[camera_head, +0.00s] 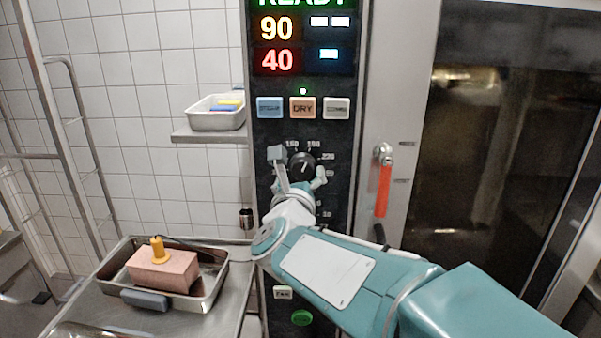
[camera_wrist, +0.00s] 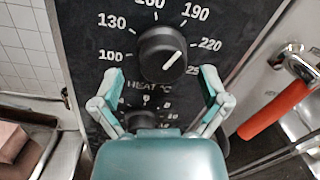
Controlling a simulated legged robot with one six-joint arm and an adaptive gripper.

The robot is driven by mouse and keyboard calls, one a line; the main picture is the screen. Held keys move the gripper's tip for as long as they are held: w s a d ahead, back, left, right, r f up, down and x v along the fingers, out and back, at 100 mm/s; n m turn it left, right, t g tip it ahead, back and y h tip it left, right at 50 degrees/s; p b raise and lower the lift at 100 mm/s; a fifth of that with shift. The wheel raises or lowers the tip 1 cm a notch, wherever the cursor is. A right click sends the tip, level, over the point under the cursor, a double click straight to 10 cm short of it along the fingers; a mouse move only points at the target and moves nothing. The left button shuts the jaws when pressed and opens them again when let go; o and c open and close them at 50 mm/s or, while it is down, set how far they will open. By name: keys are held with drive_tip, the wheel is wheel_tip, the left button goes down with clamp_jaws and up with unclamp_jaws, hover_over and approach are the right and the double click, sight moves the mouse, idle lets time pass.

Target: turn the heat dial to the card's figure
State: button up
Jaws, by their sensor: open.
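The heat dial (camera_wrist: 160,48) is a round black knob on the black panel, with "HEAT" printed below it. Its white mark points up and right, between the printed 190 and 220. In the head view the dial (camera_head: 303,164) is partly hidden by my gripper. My gripper (camera_wrist: 163,88) is open, its two fingers apart on the lower left and lower right of the dial, not closed on it. I cannot tell whether they touch it. It also shows in the head view (camera_head: 298,168). I see no card with a readable figure.
A display (camera_head: 303,45) above shows 90 and 40, over blue, orange "DRY" and white buttons (camera_head: 303,107). A second, smaller knob (camera_wrist: 140,120) lies below the dial. An orange-red door handle (camera_head: 383,188) stands right. A metal tray (camera_head: 215,281) holds a pink block at lower left.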

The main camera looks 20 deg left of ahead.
drive_tip(key=s+d, duration=0.1)
drive_tip(key=s, duration=0.8)
drive_tip(key=shift+s+d+f, duration=0.35)
drive_tip(key=shift+s+f, duration=0.05)
drive_tip(key=s+d+f+n+g+y, duration=0.1)
drive_tip(key=d+f+n+g, duration=0.15)
drive_tip(key=d+n, duration=0.6)
drive_tip(key=s+d+f+n+g+y, duration=0.15)
drive_tip(key=d+n+g, duration=0.3)
drive_tip(key=n, duration=0.65)
drive_tip(key=s+d+f+n+g+h, duration=0.2)
drive_tip(key=s+d+f+n, duration=0.3)
drive_tip(key=d, duration=0.3)
drive_tip(key=s+d+f+n+g+h, duration=0.3)
drive_tip(key=s+d+f+n, duration=0.3)
drive_tip(key=s+d, duration=0.2)
drive_tip(key=shift+d+g+h, duration=0.35)
drive_tip(key=shift+d+g, duration=0.05)
drive_tip(key=shift+d, duration=0.25)
